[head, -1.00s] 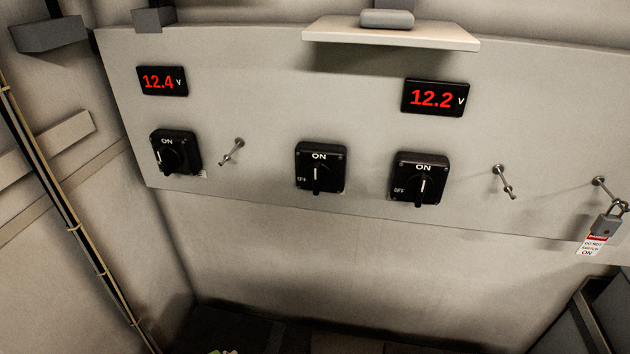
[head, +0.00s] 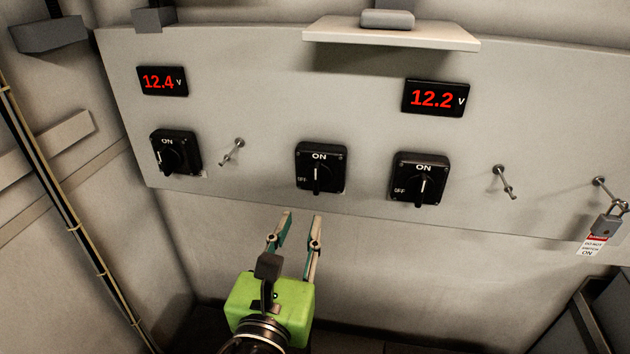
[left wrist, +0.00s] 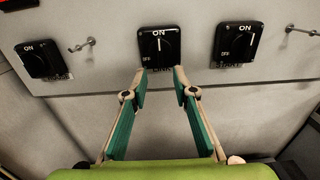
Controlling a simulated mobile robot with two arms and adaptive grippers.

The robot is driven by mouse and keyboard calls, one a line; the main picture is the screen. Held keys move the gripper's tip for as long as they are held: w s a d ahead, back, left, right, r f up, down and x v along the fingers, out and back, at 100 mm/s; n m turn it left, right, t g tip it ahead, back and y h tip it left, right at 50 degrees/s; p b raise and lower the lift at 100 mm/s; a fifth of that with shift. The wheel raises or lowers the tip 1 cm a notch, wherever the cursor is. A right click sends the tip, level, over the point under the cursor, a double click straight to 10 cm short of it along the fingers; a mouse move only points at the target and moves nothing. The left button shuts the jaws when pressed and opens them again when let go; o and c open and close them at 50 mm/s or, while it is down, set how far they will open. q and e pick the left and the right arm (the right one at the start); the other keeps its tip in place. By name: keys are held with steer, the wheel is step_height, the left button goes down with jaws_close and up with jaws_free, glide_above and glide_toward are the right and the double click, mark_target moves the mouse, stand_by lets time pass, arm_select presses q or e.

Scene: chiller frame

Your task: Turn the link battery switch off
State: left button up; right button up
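The middle black rotary switch (head: 320,168) is on the grey panel, and in the left wrist view the middle switch (left wrist: 159,46) has a partly hidden label below it that seems to read LINK. Its white pointer line stands upright towards ON; OFF is marked at its left. My left gripper (head: 302,215), with a green body, is open and empty below this switch in the head view. In the left wrist view its fingertips (left wrist: 160,70) flank the switch's lower edge, apart from each other; whether they touch the panel I cannot tell. My right gripper is not in view.
Similar switches sit left (head: 175,153) and right (head: 420,180). Metal pegs (head: 232,151) (head: 503,182) stick out of the panel. A padlock with a tag (head: 606,225) hangs at the far right. A shelf (head: 390,34) juts out above. Red displays (head: 162,81) (head: 435,98) show 12.4 and 12.2 V.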

mark_target(316, 181)
arm_select(q)
steer(key=w+d+p, duration=0.1)
steer(key=w, duration=0.8)
steer(key=w+d+p, duration=0.1)
steer(key=w, duration=0.3)
steer(key=shift+w+d+p, duration=0.2)
steer(key=shift+d+p, duration=0.1)
steer(key=shift+p, duration=0.05)
jaws_close()
